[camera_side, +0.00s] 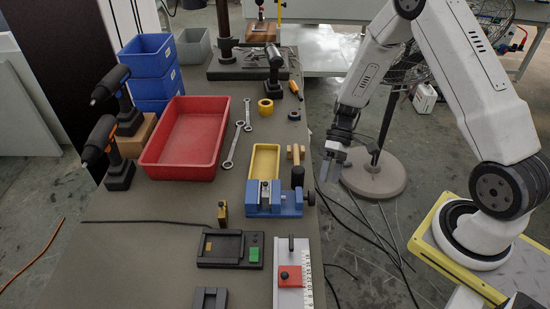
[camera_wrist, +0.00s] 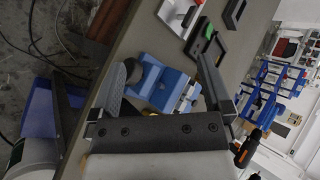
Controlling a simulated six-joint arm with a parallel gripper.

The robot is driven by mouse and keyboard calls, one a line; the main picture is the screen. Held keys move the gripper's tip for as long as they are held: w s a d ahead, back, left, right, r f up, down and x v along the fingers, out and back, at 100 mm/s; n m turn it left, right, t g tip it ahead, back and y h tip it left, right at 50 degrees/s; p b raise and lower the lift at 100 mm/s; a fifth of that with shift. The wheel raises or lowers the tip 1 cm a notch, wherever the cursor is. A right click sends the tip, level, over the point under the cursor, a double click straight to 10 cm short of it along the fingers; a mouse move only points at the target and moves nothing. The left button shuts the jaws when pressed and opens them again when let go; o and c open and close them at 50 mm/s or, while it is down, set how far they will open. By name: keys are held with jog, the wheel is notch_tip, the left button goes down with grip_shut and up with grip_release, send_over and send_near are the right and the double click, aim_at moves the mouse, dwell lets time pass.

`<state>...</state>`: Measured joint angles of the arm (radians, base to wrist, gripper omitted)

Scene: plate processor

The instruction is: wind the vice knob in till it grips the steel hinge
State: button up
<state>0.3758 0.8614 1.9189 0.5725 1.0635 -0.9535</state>
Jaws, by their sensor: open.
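The blue vice (camera_side: 288,204) sits near the bench's right edge, with a grey metal piece (camera_side: 265,194), apparently the steel hinge, upright at its jaws. I cannot tell whether the jaws touch it. The dark round vice knob (camera_side: 297,177) is on the vice's right end, by the edge. My gripper (camera_side: 331,172) is open and empty, past the bench edge to the right of the knob and apart from it. In the wrist view, the vice (camera_wrist: 158,82) and its knob (camera_wrist: 135,71) show beyond my open fingers (camera_wrist: 162,62), the knob near the left finger.
A yellow tray (camera_side: 264,160) and a wooden-handled tool (camera_side: 296,157) lie just behind the vice. A black fixture (camera_side: 220,262) and a white plate with a red block (camera_side: 290,278) lie in front. A red bin (camera_side: 186,170) stands left.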

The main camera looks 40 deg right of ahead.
jog(key=s+d+r+m+t+y, duration=0.1)
jog(key=d+m+t+y, duration=0.1)
jog(key=m+t, duration=0.9)
jog(key=s+d+m+t+y, duration=0.25)
jog(key=m+t, duration=0.35)
jog(key=m, duration=1.2)
send_near(309, 198)
jog(key=f, duration=0.1)
jog(key=shift+w+d+f+n, duration=0.15)
jog(key=shift+w+d+n, duration=0.25)
jog(key=shift+w, duration=0.15)
jog(key=shift+a, duration=0.15)
jog(key=shift+x, duration=3.8)
